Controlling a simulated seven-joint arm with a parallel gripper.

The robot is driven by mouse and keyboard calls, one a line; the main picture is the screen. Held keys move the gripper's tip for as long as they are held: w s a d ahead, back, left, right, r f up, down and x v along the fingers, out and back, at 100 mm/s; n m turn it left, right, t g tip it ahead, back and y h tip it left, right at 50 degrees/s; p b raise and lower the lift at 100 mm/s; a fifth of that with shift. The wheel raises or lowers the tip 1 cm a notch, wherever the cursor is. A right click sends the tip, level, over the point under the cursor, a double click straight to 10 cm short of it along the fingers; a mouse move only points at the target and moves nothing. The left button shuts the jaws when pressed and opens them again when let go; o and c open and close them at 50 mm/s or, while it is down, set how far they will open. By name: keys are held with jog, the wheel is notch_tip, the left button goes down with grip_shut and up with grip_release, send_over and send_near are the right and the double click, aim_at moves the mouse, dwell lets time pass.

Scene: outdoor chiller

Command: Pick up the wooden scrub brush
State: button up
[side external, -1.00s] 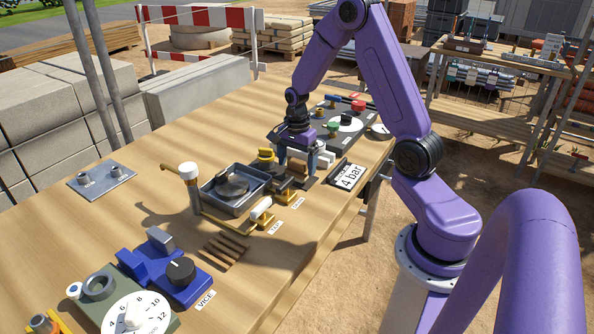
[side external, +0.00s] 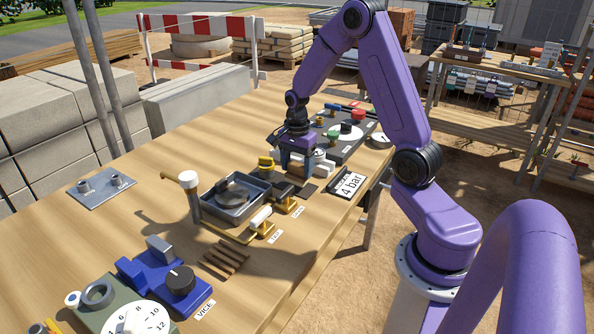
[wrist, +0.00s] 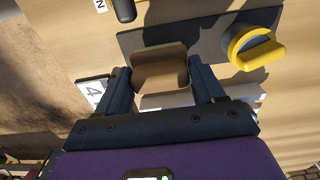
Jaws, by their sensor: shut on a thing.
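The wooden scrub brush shows in the wrist view as a brown, block-shaped piece (wrist: 160,68) between my two fingers. My gripper (wrist: 162,85) is shut on it, one finger against each short end. The bristles cannot be made out. In the side view my gripper (side external: 298,163) points down, low over the far right part of the bench, and the brush is mostly hidden there. I cannot tell whether it touches the bench.
A yellow knob (wrist: 252,46) on a dark plate (wrist: 180,32) is close to the right finger. A "4 bar" sign (side external: 348,186) stands near the bench's right edge. A grey tray (side external: 236,194) and yellow valve parts lie left of my gripper. Several controls are behind it.

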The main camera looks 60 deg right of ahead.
jog(key=s+a+r, duration=0.5)
jog(key=s+r, duration=0.6)
jog(key=s, duration=0.2)
jog(key=shift+r, duration=0.15)
jog(key=shift+o, duration=1.2)
jog(key=shift+c, duration=0.4)
jog(key=w+a+f, duration=0.1)
jog(key=w+a, duration=0.3)
jog(key=w, duration=0.7)
jog(key=w+a+f, duration=0.1)
jog(key=w+a, duration=0.4)
jog(key=w, duration=0.7)
jog(key=shift+a, duration=0.25)
jog(key=shift+s+f, duration=0.1)
